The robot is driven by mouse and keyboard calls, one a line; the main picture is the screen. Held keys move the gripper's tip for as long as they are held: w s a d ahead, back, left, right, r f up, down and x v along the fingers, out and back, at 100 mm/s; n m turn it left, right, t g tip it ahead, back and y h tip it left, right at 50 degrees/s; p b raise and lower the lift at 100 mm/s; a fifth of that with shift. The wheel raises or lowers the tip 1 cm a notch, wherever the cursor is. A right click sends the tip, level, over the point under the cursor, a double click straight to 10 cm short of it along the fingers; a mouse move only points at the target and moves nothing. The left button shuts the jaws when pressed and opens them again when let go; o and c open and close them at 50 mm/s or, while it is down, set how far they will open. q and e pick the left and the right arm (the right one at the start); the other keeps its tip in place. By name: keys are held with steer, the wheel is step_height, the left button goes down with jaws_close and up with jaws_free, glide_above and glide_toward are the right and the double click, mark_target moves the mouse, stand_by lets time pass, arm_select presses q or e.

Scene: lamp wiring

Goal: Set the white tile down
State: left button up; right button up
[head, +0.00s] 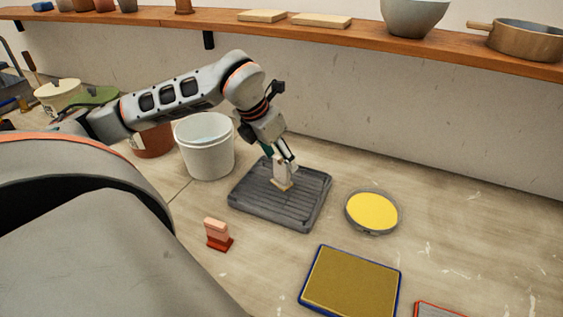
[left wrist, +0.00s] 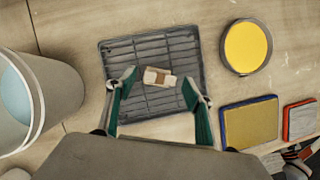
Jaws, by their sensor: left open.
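The white tile (head: 283,173), a small white block with a tan part at its foot, stands on the dark grey ribbed tray (head: 310,207). In the left wrist view the tile (left wrist: 158,77) shows white with a brown patch, over the ribs of the tray (left wrist: 180,45). My left gripper (head: 282,159) is right above the tile, pointing down. Its green-sided fingers are open, one on each side of the tile, with a gap to it in the left wrist view. The head view hides part of the tile behind the fingers.
A white bucket (head: 207,150) stands left of the tray, a round yellow dish (head: 371,212) right of it. A blue-edged yellow pad (head: 350,284) and a red-edged pad (head: 436,311) lie nearer. A red stamp-like block (head: 217,234) stands front left. A shelf (head: 330,31) runs above.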

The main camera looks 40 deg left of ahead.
arm_select(q)
steer(key=v, duration=0.9)
steer(key=shift+r, duration=0.25)
steer(key=shift+s+f, duration=0.1)
steer(key=shift+s, duration=0.1)
